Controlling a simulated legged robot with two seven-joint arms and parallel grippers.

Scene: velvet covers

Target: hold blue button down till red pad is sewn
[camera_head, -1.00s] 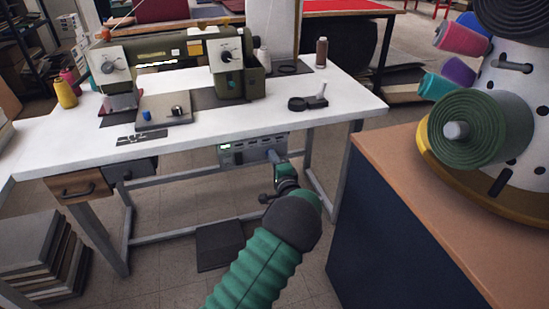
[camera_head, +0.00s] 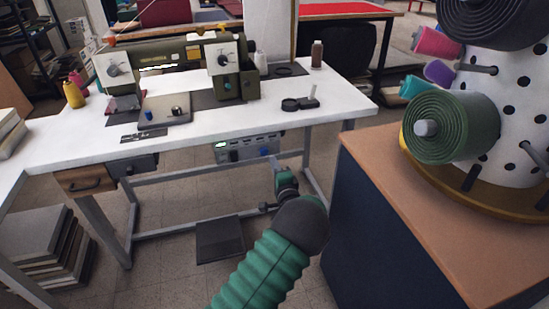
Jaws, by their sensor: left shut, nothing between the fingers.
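A grey control box (camera_head: 242,149) hangs under the front edge of the white sewing table (camera_head: 75,142), with a small lit green display. A blue button (camera_head: 264,152) shows on its right part. My left gripper (camera_head: 277,166) is shut and empty, just below and right of that button, with a small apparent gap. A small dark red pad (camera_head: 122,104) lies under the left head of the olive sewing machine (camera_head: 180,58); its stitching is too small to tell. A second blue knob (camera_head: 148,116) is on the grey plate on the tabletop. My right gripper is out of view.
A brown-topped cabinet (camera_head: 385,165) stands close on the right, bearing a white spool stand (camera_head: 510,120) with a large green spool (camera_head: 450,128). A dark pedal (camera_head: 220,240) lies on the floor under the table. Stacked boards (camera_head: 35,240) are at lower left.

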